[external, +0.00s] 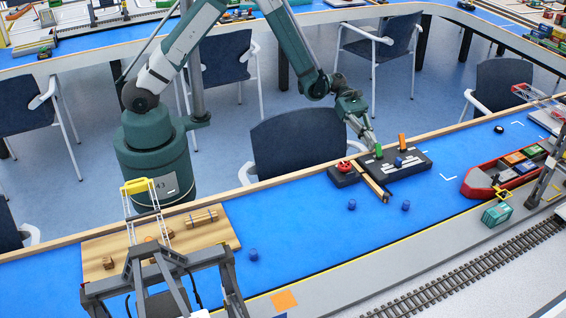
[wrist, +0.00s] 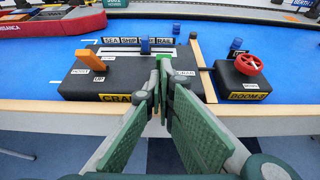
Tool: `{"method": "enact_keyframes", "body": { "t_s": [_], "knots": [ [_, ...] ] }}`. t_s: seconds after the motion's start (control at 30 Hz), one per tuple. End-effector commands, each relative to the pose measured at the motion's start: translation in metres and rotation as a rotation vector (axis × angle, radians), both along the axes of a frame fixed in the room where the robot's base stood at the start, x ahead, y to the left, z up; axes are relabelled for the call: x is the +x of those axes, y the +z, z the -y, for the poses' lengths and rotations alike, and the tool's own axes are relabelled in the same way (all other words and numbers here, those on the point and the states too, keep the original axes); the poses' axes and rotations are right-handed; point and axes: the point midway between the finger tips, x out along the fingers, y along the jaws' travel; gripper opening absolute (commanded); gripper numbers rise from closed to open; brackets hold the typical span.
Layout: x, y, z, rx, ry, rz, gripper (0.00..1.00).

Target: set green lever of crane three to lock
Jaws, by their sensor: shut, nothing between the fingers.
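The black control box (external: 412,168) stands on the blue table; it also shows in the wrist view (wrist: 120,77). In the wrist view the green lever (wrist: 165,74) is partly hidden behind my fingers. My gripper (external: 371,142) is shut and empty, its tips right at the green lever; I cannot tell whether they touch it. In the wrist view the fingertips (wrist: 160,80) meet in front of the box. A label beside the lever is partly covered, and its lock mark cannot be read.
An orange lever (wrist: 90,61) and a blue lever (wrist: 145,44) share the box. A wooden bar (wrist: 206,75) separates it from a smaller box with a red wheel (wrist: 249,65). Small blue pegs (external: 352,205) stand on the table. A red ship (external: 480,183) lies to the right.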

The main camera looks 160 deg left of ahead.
Motion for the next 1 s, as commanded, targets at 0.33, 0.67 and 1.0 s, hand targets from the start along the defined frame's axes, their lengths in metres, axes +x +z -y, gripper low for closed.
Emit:
{"method": "enact_keyframes", "body": {
  "t_s": [0.33, 0.67, 1.0],
  "knots": [
    [0.002, 0.004, 0.000, 0.000, -0.001, -0.050, 0.00],
    [0.007, 0.014, 0.001, 0.000, -0.002, -0.172, 0.00],
    [0.021, 0.030, 0.002, 0.002, -0.005, -0.452, 0.00]
  ]
}}
